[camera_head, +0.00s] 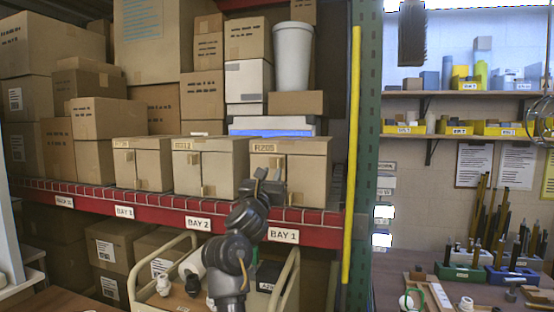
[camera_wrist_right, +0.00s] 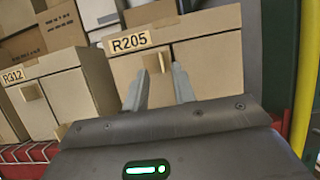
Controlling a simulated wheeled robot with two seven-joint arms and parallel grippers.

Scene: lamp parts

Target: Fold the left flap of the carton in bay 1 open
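The carton in bay 1 (camera_head: 308,170), labelled R205, stands on the red-edged shelf; it also fills the middle of the right wrist view (camera_wrist_right: 215,62). Its front is closed, with a seam between the left flap (camera_wrist_right: 125,70) and the right part. A small cardboard tab (camera_wrist_right: 155,61) sticks out near the seam. My right gripper (camera_head: 263,180) is in front of the left flap. In the wrist view its two fingers (camera_wrist_right: 160,78) are apart, with the tab seen between their tips. I cannot tell whether they touch it. My left gripper is not in view.
Carton R312 (camera_head: 210,168) stands close on the left, with another carton (camera_head: 142,165) beyond it. A green post (camera_head: 364,150) and yellow pole (camera_head: 352,150) stand right of bay 1. A cart (camera_head: 150,290) with lamp parts is below the shelf.

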